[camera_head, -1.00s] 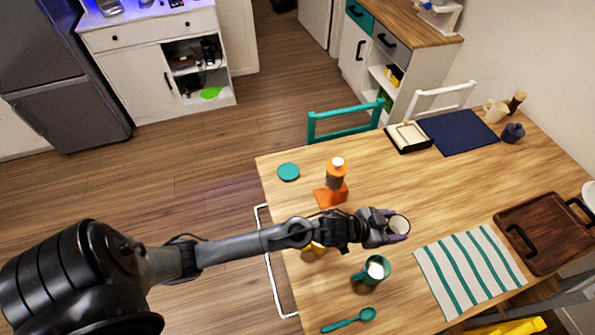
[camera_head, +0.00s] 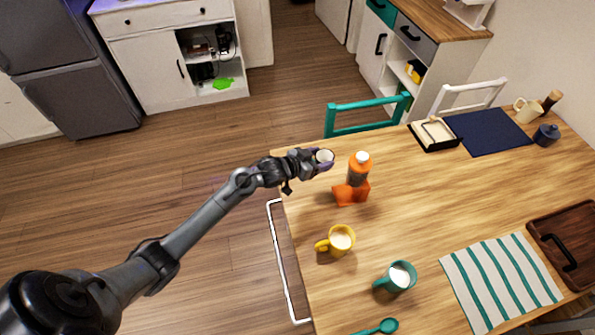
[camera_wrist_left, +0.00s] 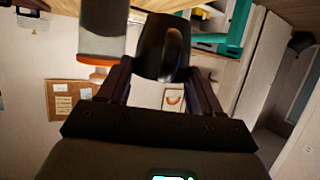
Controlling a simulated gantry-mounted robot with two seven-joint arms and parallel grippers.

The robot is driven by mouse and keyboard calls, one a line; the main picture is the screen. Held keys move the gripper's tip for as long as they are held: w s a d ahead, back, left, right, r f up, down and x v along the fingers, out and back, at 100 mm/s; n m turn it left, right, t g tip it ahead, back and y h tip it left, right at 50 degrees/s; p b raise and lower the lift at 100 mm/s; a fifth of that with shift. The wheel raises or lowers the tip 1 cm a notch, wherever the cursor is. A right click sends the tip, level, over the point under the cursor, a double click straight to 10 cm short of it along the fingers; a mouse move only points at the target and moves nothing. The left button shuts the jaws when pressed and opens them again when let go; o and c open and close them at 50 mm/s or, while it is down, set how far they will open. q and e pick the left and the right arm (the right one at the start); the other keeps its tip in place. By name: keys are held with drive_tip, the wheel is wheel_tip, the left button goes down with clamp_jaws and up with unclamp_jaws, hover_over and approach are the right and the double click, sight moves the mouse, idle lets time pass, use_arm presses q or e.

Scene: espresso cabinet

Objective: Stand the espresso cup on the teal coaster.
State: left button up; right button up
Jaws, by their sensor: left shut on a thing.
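My left gripper (camera_head: 318,161) is shut on the espresso cup (camera_head: 325,156), whose pale inside faces up in the head view. In the left wrist view the cup is a dark rounded shape (camera_wrist_left: 161,45) between the fingers (camera_wrist_left: 160,85). The teal coaster is not visible; my gripper and the cup cover that part of the table. I cannot tell how high the cup is above the table. My right gripper is not in view.
A yellow mug (camera_head: 341,241) and a teal mug (camera_head: 399,277) stand nearer. A striped cloth (camera_head: 500,281) lies to the right. The table's middle is clear.

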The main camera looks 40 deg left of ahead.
use_arm(q)
drive_tip(key=w+a+f+b, duration=0.25)
drive_tip(key=a+b, duration=0.25)
drive_tip(key=a, duration=0.5)
drive_tip(key=shift+w+a+f+b, duration=0.15)
drive_tip(key=shift+f+b, duration=0.25)
drive_tip(key=shift+f, duration=1.05)
drive_tip(key=shift+w+d+f+b, duration=0.15)
drive_tip(key=shift+f+b, duration=0.3)
drive_tip(key=shift+f, duration=1)
drive_tip(key=shift+w+a+f+b, duration=0.2)
drive_tip(key=shift+f+b, duration=0.2)
drive_tip(key=shift+f, duration=1.05)
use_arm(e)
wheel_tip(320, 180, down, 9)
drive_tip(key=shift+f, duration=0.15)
use_arm(q)
drive_tip(key=o, duration=1.1)
drive_tip(key=shift+f, duration=0.15)
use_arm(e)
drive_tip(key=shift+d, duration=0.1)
